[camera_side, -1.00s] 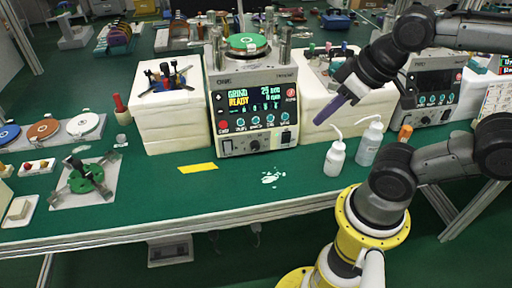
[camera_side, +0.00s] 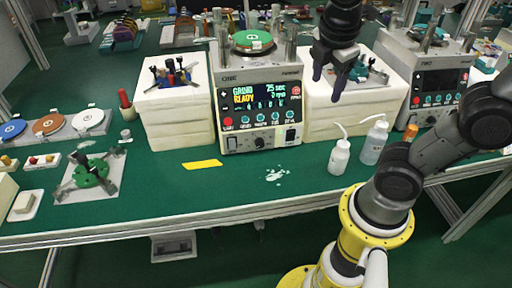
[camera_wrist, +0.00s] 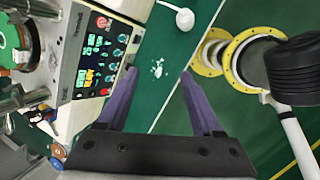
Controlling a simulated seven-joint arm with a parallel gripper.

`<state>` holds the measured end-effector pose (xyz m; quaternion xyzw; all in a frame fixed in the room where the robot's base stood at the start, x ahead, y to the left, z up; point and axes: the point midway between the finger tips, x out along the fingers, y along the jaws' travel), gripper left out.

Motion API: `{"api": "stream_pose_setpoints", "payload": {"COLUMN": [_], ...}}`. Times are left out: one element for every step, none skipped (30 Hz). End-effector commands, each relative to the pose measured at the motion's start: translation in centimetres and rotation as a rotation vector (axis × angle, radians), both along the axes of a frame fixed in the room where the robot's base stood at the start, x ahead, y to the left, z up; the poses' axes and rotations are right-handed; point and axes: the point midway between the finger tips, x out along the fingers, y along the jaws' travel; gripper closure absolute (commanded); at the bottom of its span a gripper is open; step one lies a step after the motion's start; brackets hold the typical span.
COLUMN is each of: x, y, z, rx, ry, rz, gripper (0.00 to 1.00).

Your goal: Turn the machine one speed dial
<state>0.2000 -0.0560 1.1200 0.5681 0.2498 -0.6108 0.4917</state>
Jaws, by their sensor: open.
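The lit machine (camera_side: 290,89) stands at the middle of the bench, its screen showing GRIND and READY. Below the screen are a row of small teal knobs and, lower down, a dark round dial (camera_side: 259,142). Which control is the speed dial I cannot read. My gripper (camera_side: 326,84) hangs to the right of this machine, open and empty, fingers pointing down. In the wrist view my gripper (camera_wrist: 159,72) shows two spread purple fingers with green bench between them. The machine's panel (camera_wrist: 88,68) appears sideways, left of the fingers, apart from them.
A second machine (camera_side: 437,83) with a dark screen stands to the right. Two white squeeze bottles (camera_side: 339,157) stand in front, near an orange-capped one. White blocks flank the lit machine. A yellow strip (camera_side: 202,164) and white spill lie on clear green bench before it.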

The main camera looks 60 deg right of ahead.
Motion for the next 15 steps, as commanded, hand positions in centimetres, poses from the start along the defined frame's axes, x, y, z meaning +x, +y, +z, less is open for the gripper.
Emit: {"api": "stream_pose_setpoints", "payload": {"x": [1.4,2.1,3.1,3.9,4.7,5.8,6.6,7.4,8.5,9.3,10.1,11.2,12.0,12.7,13.7], "y": [-0.2,-0.3,-0.4,-0.5,-0.5,-0.5,-0.4,-0.3,-0.2,0.0,0.2,0.6,0.9,1.2,1.7], "z": [-0.2,-0.2,-0.4,-0.5,-0.7,-0.9,-1.2,-1.5,-1.9,-2.3,-2.7,-3.4,-3.9,-4.4,-5.2], "rx": [-0.050,-0.080,-0.119,-0.147,-0.174,-0.208,-0.233,-0.258,-0.289,-0.310,-0.333,-0.362,-0.383,-0.405,-0.431], "ry": [0.083,0.133,0.198,0.247,0.296,0.360,0.409,0.457,0.522,0.569,0.616,0.678,0.725,0.769,0.832], "rz": [0.083,0.136,0.204,0.255,0.303,0.367,0.411,0.457,0.516,0.557,0.599,0.652,0.689,0.727,0.775], "gripper": [0.33,0.33,0.33,0.33,0.33,0.33,0.33,0.33,0.33,0.33,0.33,0.33,0.33,0.33,0.33]}}
